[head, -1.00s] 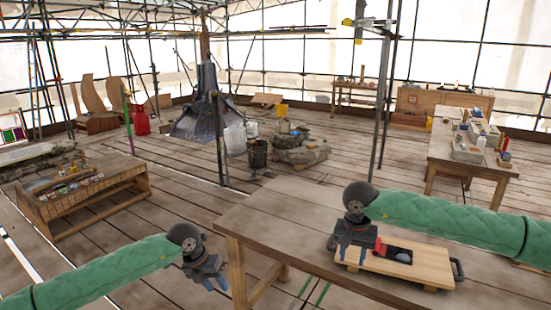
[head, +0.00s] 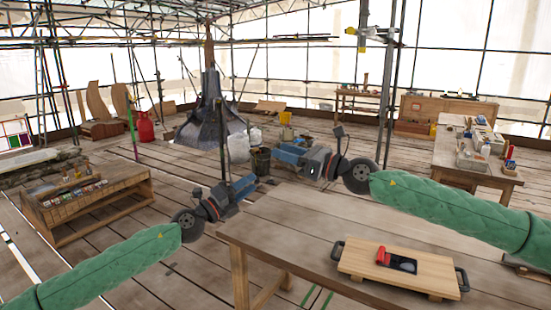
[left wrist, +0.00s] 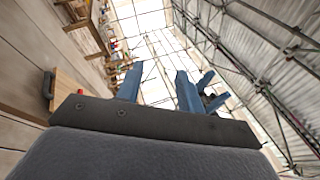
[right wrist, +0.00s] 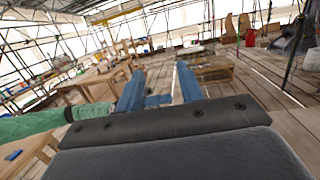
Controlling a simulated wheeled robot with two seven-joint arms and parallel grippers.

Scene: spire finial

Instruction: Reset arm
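My left gripper (head: 240,188) is raised just beyond the left corner of the wooden table. Its two blue fingers stand apart in the left wrist view (left wrist: 158,85), with nothing between them. My right gripper (head: 288,156) is raised above the far side of the table and points left. Its blue fingers are also apart and empty in the right wrist view (right wrist: 160,85). A light wooden board (head: 365,262) with dark end handles lies on the table. A red piece (head: 383,256) and a dark plate-like area (head: 403,264) are on it. Neither gripper touches the board.
The wooden table (head: 290,222) is bare around the board. A low wooden case (head: 95,208) with small items stands at left. A cluttered workbench (head: 455,150) stands at right. A dark spire-shaped piece (head: 210,115) and a metal pole (head: 388,90) rise behind.

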